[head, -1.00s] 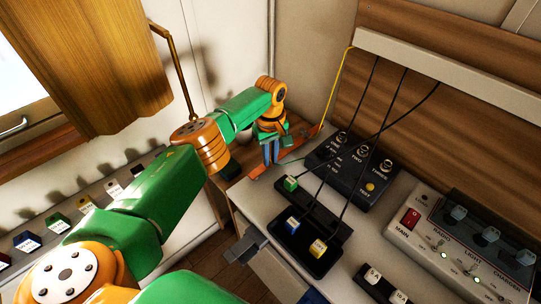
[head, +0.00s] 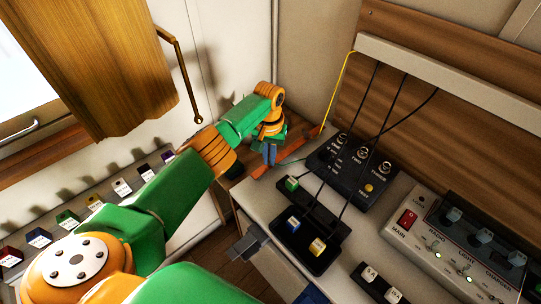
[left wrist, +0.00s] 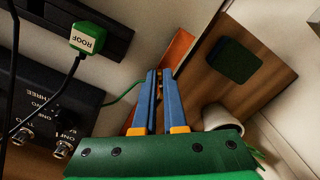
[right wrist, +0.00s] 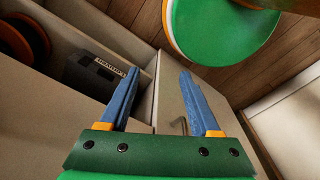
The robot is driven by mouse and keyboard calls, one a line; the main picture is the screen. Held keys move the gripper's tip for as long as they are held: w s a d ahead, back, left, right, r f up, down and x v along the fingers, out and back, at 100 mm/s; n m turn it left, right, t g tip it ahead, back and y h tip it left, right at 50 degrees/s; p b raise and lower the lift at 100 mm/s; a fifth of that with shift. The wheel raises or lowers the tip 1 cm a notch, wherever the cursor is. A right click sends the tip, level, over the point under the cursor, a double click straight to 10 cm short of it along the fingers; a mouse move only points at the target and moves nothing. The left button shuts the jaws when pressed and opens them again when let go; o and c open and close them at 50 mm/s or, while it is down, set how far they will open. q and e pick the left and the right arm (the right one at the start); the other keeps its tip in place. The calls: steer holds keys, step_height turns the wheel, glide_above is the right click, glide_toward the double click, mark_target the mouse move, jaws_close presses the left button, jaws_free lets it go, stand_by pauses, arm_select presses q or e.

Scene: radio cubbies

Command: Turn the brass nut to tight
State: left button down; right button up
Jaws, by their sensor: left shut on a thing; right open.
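My left gripper (head: 269,154) points down at the back-left corner of the desk, at the copper-coloured strip (head: 286,157). In the left wrist view my left gripper (left wrist: 160,76) has its blue fingers closed on a small brass piece, the brass nut (left wrist: 161,88), mostly hidden between them. The copper strip (left wrist: 180,48) runs past the fingertips, and a green wire leads towards the same spot. I cannot read how tight the nut is. My right gripper (right wrist: 157,85) is open and empty, low beside an open compartment.
A black selector box (head: 351,170) and a black strip with labelled plugs (head: 305,240) stand right of the left gripper. A control panel (head: 450,240) is further right. In the left wrist view, a dark green block (left wrist: 233,60) and a white roll (left wrist: 222,118) lie near the fingers.

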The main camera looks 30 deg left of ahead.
arm_select(q)
steer(key=m, duration=0.2)
steer(key=shift+a+m, duration=0.15)
steer(key=shift+m, duration=0.25)
steer(key=m, duration=0.3)
steer(key=shift+a+m, duration=0.2)
steer(key=shift+m, duration=0.1)
steer(key=m+b, duration=0.1)
steer(key=m, duration=0.2)
steer(key=shift+w+a+m, duration=0.1)
steer(key=shift+a+m, duration=0.05)
steer(key=shift+m, duration=0.15)
steer(key=m+b, duration=0.1)
steer(key=m, duration=0.1)
steer(key=shift+w+a+f+m, duration=0.1)
steer(key=shift+m, duration=0.3)
steer(key=m+b, duration=0.2)
steer(key=m, duration=0.1)
steer(key=m+b, duration=0.1)
steer(key=m, duration=0.1)
steer(key=shift+w+a+f, duration=0.1)
steer(key=shift+w+a, duration=0.05)
steer(key=shift+w, duration=0.1)
steer(key=shift+w+m+b, duration=0.2)
steer(key=shift+m+b, duration=1.25)
steer(key=shift+m, duration=0.85)
